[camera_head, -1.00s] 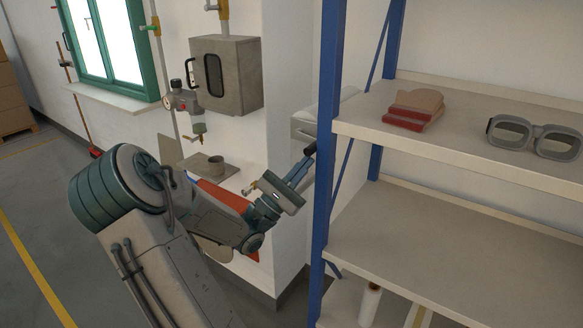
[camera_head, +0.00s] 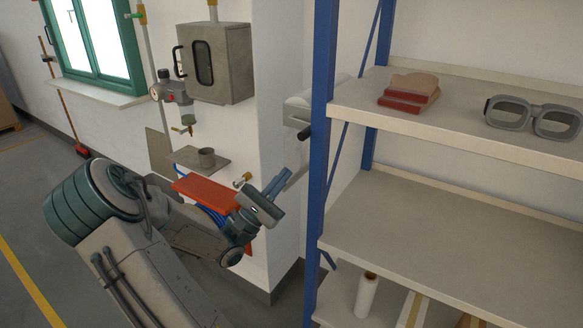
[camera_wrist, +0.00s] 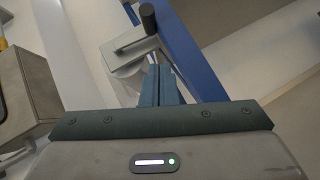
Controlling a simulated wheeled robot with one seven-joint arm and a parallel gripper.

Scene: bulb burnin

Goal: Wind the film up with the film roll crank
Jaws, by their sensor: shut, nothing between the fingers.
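The film roll crank (camera_head: 305,132) shows its black handle at the front of a pale grey wall-mounted housing (camera_head: 298,110), just left of the blue shelf post. In the wrist view, the black handle (camera_wrist: 148,18) sticks up beside the crank's grey bar (camera_wrist: 132,44), beyond my fingertips. My gripper (camera_head: 285,176) is below and a little left of the handle, apart from it. In the wrist view its blue fingers (camera_wrist: 160,72) are shut together and empty, pointing toward the housing. I cannot make out the film itself.
The blue shelf post (camera_head: 322,150) stands close right of the crank. Shelves hold red-and-tan blocks (camera_head: 408,92) and goggles (camera_head: 533,116).

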